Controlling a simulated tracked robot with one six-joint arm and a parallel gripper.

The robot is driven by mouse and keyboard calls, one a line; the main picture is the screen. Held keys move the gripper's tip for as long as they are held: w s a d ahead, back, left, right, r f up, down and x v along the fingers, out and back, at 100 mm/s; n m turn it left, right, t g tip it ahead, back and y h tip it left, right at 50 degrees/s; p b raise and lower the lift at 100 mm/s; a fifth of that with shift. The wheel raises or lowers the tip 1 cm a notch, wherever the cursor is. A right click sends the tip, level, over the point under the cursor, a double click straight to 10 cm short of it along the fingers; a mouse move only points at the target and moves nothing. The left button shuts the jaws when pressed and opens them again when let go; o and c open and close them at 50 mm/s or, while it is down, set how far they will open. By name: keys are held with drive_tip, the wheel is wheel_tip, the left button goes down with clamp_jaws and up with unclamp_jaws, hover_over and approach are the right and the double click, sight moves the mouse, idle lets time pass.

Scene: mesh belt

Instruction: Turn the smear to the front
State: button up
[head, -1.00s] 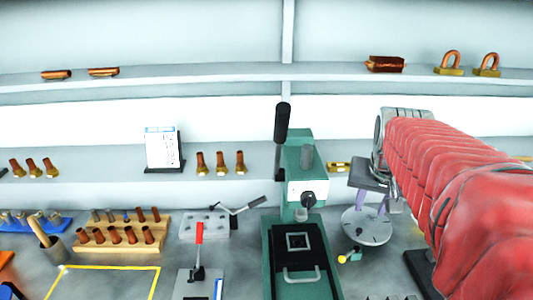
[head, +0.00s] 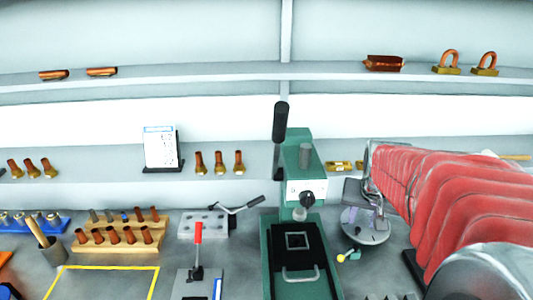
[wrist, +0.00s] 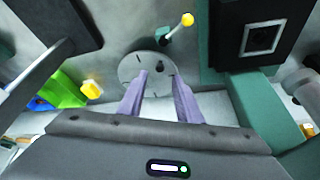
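A round grey turntable disc (head: 368,226) sits on the bench, right of the green press. In the wrist view the disc (wrist: 132,72) lies below my gripper's fingertips. A small dark mark (wrist: 163,68) shows on it between the fingertips; I cannot tell whether it is the smear. A short lever with a yellow knob (head: 342,258) stands by the disc's front left edge; the knob also shows in the wrist view (wrist: 187,19). My gripper (wrist: 160,75) is open, its two purple fingers apart with nothing held.
The green press (head: 303,165) with its black handle stands close left of the disc. A red-handled toggle clamp (head: 197,250) and a wooden rack (head: 120,245) of copper pieces stand further left. A yellow-outlined area (head: 105,283) on the bench is bare.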

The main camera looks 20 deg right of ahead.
sight(358, 228)
drive_tip(key=x, duration=0.5)
drive_tip(key=shift+w+f, duration=0.15)
drive_tip(key=shift+f, duration=0.15)
drive_tip(key=shift+c, duration=0.3)
drive_tip(key=shift+d, duration=0.1)
clamp_jaws()
